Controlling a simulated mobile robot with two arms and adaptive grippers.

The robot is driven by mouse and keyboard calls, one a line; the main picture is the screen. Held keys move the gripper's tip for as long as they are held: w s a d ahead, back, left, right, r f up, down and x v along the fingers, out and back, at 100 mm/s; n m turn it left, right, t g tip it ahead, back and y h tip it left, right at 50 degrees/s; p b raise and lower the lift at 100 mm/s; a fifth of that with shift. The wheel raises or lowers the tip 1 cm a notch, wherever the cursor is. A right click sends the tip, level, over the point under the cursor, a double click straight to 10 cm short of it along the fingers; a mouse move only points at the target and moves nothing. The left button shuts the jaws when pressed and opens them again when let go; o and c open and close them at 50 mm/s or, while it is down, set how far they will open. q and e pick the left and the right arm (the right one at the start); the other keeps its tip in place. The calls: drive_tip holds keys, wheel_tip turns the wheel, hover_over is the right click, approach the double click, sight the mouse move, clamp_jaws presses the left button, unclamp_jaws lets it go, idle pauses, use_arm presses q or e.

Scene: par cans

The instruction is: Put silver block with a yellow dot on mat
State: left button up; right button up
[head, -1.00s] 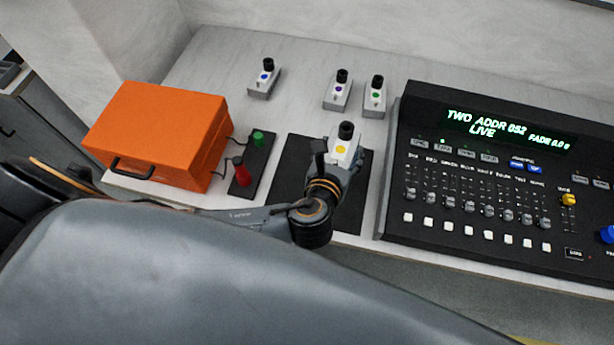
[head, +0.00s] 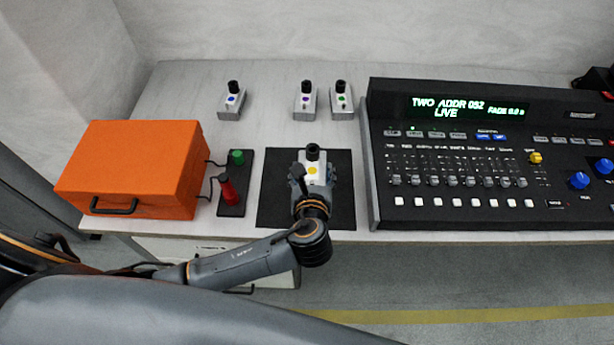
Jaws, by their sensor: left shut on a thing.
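The silver block with a yellow dot (head: 313,160) has a black knob on top and is upright over the black mat (head: 273,194). My left gripper (head: 312,176) is shut on this block from the front. The gripper hides the block's lower part, so I cannot tell whether its base touches the mat. My left arm comes in from the lower left and covers the front part of the mat. My right gripper is not in view.
Silver blocks with a blue dot (head: 231,103), a purple dot (head: 304,102) and a green dot (head: 342,103) stand behind the mat. An orange case (head: 135,170) and a black button box (head: 233,200) are at left. A lighting console (head: 455,150) is close at right.

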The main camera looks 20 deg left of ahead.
sight(309, 170)
use_arm(q)
drive_tip(key=shift+w+a+f, duration=0.3)
drive_tip(key=shift+w+f, duration=0.15)
drive_tip(key=shift+f, duration=0.15)
drive_tip(key=shift+w+a+f, duration=0.3)
drive_tip(key=shift+w+f, duration=0.1)
drive_tip(key=shift+f, duration=0.2)
drive_tip(key=shift+w+a+f, duration=0.2)
drive_tip(key=shift+w+f, duration=0.15)
drive_tip(key=shift+f, duration=0.15)
drive_tip(key=shift+w+a+f, duration=0.1)
drive_tip(key=shift+f, duration=0.85)
drive_tip(key=shift+w+a+f, duration=0.1)
drive_tip(key=shift+f, duration=0.85)
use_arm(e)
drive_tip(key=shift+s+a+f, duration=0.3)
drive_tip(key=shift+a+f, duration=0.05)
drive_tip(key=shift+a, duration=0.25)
use_arm(q)
drive_tip(key=shift+b, duration=0.3)
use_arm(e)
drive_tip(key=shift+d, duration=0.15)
use_arm(q)
drive_tip(key=o, duration=1.7)
drive_tip(key=shift+f, duration=0.2)
drive_tip(key=shift+s, duration=0.1)
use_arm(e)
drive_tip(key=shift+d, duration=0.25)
